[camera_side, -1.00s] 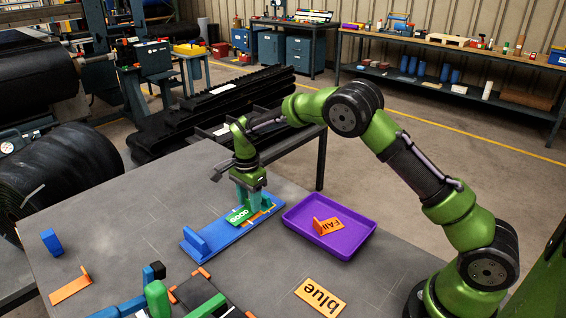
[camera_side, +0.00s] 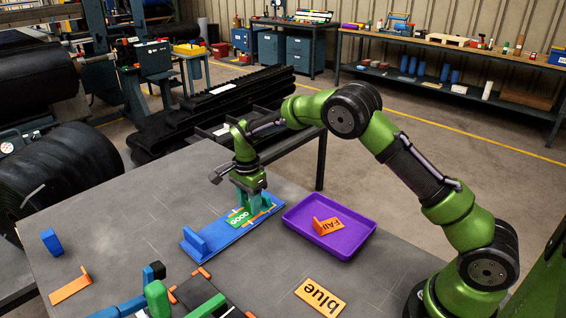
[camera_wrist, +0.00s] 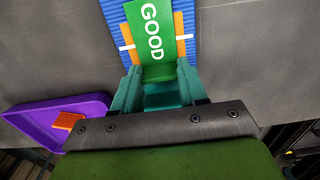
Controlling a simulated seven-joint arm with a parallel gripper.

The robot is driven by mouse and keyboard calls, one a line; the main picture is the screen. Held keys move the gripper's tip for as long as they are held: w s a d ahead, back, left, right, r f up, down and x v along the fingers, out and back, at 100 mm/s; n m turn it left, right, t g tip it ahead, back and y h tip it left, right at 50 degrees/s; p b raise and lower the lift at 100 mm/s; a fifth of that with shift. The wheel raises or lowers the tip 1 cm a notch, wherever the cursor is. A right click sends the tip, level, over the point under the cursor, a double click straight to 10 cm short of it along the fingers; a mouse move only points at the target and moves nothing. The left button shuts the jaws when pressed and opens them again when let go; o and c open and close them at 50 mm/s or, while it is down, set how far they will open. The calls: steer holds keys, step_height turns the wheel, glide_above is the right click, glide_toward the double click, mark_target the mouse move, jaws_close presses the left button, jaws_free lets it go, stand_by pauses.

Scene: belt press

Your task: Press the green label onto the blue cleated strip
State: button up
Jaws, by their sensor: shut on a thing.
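The green label (camera_side: 239,218), marked GOOD, lies flat or nearly flat over the blue cleated strip (camera_side: 216,239), above an orange patch on it. My gripper (camera_side: 251,203) is shut on a green tab at the label's end. The wrist view shows the label (camera_wrist: 155,28) running out from between the teal fingers of my gripper (camera_wrist: 158,88). The ribbed blue strip (camera_wrist: 115,22) and orange edges with white marks show on both sides of the label. Whether the label's underside touches the strip is hidden. A blue upright block stands on the strip's near left end.
A purple tray (camera_side: 292,213) holding an orange FAIL label (camera_side: 328,226) stands right of the strip. An orange plate marked blue (camera_side: 320,297) lies in front. A blue block (camera_side: 52,242) and an orange piece (camera_side: 70,286) are at left. Bare grey table lies left of the strip.

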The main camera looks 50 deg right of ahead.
steer(key=o, duration=1.1)
steer(key=shift+r, duration=0.1)
step_height(320, 180, up, 17)
steer(key=shift+f, duration=0.2)
step_height(320, 180, up, 7)
stand_by(1.0)
steer(key=shift+d+r, duration=0.75)
steer(key=shift+d, duration=0.25)
steer(key=shift+d+r, duration=0.75)
steer(key=shift+d, duration=0.25)
